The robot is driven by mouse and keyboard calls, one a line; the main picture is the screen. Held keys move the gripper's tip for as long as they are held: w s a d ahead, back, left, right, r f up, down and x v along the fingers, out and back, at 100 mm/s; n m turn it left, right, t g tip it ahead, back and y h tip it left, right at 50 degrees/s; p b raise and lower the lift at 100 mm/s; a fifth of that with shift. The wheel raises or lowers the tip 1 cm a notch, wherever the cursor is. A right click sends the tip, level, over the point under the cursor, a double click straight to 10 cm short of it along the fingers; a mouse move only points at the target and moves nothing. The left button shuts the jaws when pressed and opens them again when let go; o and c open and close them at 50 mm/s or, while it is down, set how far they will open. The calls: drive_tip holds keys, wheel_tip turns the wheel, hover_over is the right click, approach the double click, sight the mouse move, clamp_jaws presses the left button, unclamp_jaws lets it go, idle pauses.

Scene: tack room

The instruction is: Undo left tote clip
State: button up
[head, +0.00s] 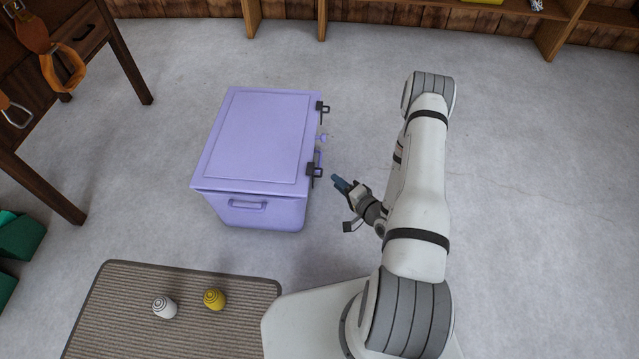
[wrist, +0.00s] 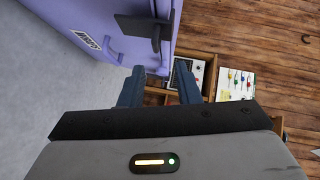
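The purple tote (head: 262,140) stands on the floor with its lid closed. Two dark clips sit on its right-hand side: a near one (head: 315,170) and a far one (head: 322,107). My gripper (head: 337,182) is just right of the near clip, apart from it. In the wrist view a dark clip (wrist: 143,27) lies against the purple tote wall (wrist: 75,12), beyond the fingertips. My gripper (wrist: 160,72) has its blue fingers apart, with nothing between them. The lower ends of the clips are hard to make out in the head view.
A mat (head: 240,283) with a white (head: 164,307) and a yellow (head: 213,299) ribbed object lies at the front left. A dark wooden table (head: 125,50) stands at the left. Shelving (head: 556,33) lines the back wall.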

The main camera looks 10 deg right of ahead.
drive_tip(key=b+x, duration=0.2)
drive_tip(key=x, duration=0.5)
drive_tip(key=shift+a+f+b, duration=0.25)
drive_tip(key=shift+f+b, duration=0.05)
drive_tip(key=shift+f, duration=0.05)
clamp_jaws()
